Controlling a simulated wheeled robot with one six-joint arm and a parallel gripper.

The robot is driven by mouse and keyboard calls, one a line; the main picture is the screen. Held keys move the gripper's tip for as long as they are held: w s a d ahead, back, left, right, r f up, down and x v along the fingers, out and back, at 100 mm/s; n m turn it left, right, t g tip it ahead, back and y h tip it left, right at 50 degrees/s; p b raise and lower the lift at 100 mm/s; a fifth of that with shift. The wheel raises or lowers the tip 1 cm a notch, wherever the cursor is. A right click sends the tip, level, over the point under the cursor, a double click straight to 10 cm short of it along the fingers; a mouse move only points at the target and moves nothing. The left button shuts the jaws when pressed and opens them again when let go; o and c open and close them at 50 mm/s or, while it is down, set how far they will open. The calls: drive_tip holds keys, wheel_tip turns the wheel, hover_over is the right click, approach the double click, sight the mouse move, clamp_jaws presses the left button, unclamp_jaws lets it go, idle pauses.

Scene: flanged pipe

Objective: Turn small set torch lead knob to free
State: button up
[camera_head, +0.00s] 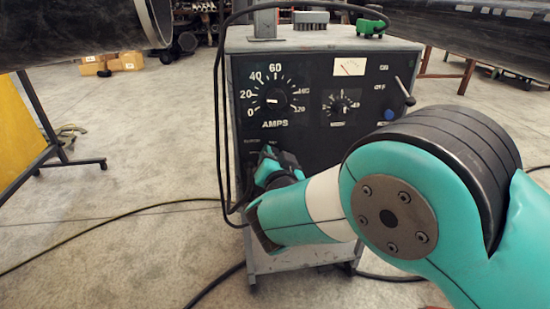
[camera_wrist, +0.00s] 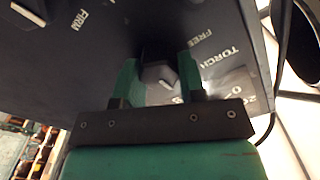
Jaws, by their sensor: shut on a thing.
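The small set is a black-fronted welding set (camera_head: 300,127) with an AMPS dial (camera_head: 276,99). My gripper (camera_head: 268,155) is at the lower left of its front panel and hides the torch lead knob in the head view. In the wrist view, the green fingers of my gripper (camera_wrist: 159,72) stand on both sides of the small grey torch lead knob (camera_wrist: 156,77) and are shut on it. The words FREE and TORCH are printed to the right of the knob and FIRM to the left. The knob's pointing direction is hard to tell.
A second dial (camera_head: 341,104), a lever (camera_head: 404,91) and a blue knob (camera_head: 389,114) are on the panel's right. Black cables (camera_head: 221,150) hang by its left side. A grey part (camera_wrist: 30,10) shows at upper left in the wrist view. Open floor lies left.

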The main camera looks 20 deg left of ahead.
drive_tip(key=n, duration=0.4)
drive_tip(key=shift+n, duration=0.3)
drive_tip(key=n, duration=0.4)
drive_tip(key=shift+n, duration=0.3)
drive_tip(key=n+p, duration=0.1)
drive_tip(key=n, duration=0.3)
drive_tip(key=shift+s+a+p, duration=0.1)
drive_tip(key=shift+p, duration=0.2)
drive_tip(key=shift+f+n+p, duration=0.15)
drive_tip(key=shift+n+p, duration=0.55)
drive_tip(key=shift+n, duration=1.6)
drive_tip(key=o, duration=0.9)
drive_tip(key=shift+a, duration=0.1)
drive_tip(key=shift+s, duration=0.1)
